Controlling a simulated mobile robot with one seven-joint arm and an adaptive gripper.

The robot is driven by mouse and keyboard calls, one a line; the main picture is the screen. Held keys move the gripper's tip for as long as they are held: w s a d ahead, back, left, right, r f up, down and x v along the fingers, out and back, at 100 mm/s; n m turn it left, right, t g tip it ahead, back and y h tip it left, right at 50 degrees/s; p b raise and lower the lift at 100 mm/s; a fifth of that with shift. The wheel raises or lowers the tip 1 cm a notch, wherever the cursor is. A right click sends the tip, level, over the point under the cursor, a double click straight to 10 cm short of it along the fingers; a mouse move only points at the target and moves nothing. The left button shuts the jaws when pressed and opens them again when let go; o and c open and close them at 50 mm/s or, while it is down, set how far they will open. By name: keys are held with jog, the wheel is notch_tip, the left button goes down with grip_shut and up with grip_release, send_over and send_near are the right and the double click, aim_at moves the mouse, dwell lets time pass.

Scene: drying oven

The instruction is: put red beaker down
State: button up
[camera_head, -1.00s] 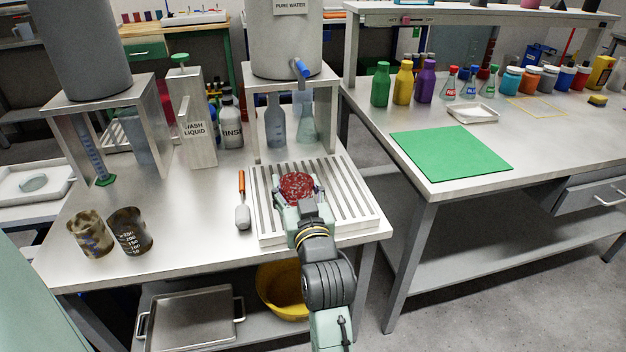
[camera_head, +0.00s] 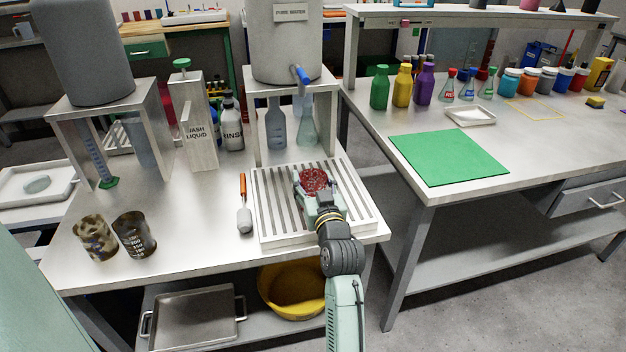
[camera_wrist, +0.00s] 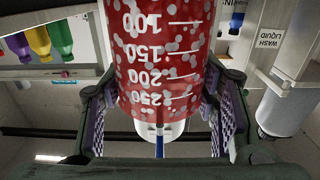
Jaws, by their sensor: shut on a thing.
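The red beaker (camera_head: 313,180) is speckled with pale spots and is held in my gripper (camera_head: 318,190) over the slatted white drying rack. In the wrist view the red beaker (camera_wrist: 165,60) fills the middle, with white volume marks that appear upside down. The padded fingers of my gripper (camera_wrist: 165,120) stand on both sides of it, shut on it. I cannot tell whether its base touches the rack (camera_head: 262,215). Two dirty brown beakers, a left one (camera_head: 95,238) and a right one (camera_head: 134,235), stand at the left front of the table.
An orange-handled brush (camera_head: 243,205) lies left of the rack. The pure water tank stand (camera_head: 250,110) rises behind it, with bottles beneath. The wash liquid dispenser (camera_head: 198,135) stands further left. A green mat (camera_head: 448,157) lies clear on the right bench.

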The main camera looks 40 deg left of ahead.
jog(key=shift+f, duration=0.2)
jog(key=o, duration=1.1)
jog(key=shift+r, duration=0.15)
jog(key=shift+s+d, duration=0.1)
jog(key=shift+d, duration=0.05)
jog(key=b+v, duration=0.3)
jog(key=v, duration=0.8)
jog(key=shift+s+d+r, duration=0.15)
jog(key=shift+s+d, duration=0.05)
jog(key=shift+s, duration=0.1)
